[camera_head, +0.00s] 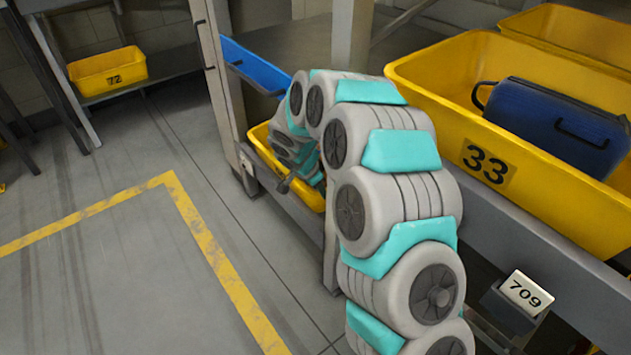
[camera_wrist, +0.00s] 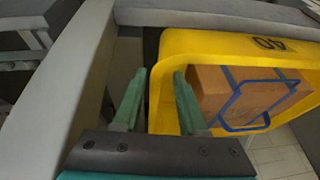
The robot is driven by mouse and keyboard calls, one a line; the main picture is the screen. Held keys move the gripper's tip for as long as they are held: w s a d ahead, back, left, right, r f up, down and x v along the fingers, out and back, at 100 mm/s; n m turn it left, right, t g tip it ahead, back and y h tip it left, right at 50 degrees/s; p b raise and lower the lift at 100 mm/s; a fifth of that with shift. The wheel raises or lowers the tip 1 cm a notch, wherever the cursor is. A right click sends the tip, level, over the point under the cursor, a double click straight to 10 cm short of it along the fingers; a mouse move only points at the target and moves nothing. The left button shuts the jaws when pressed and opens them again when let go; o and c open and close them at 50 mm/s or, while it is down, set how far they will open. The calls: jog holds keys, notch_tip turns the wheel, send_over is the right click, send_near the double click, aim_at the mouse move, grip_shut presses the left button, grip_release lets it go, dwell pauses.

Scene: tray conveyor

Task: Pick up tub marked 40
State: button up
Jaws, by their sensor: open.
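The yellow tub marked 40 (camera_wrist: 200,42) fills the right half of the wrist view, its number upside down on the far wall. An orange-brown case with a blue handle (camera_wrist: 240,92) lies inside it. My gripper (camera_wrist: 158,78) is open, with its two green fingers on either side of the tub's left wall. I cannot tell whether either finger touches the wall. In the head view, a yellow tub (camera_head: 259,134) sits on a low shelf, largely hidden behind my arm, and its number does not show. My gripper's fingers are not clearly visible there.
A large yellow tub marked 33 (camera_head: 415,72) holds a blue case (camera_head: 550,125) at right. A blue tray (camera_head: 252,68) lies above the low shelf. A tub marked 72 (camera_head: 107,70) stands at the back left. The floor at left is clear. A grey post (camera_wrist: 65,90) is left of my fingers.

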jog(key=shift+x, duration=1.6)
grip_shut()
jog(key=shift+r, duration=2.6)
dwell(0.4)
jog(key=shift+a, duration=0.15)
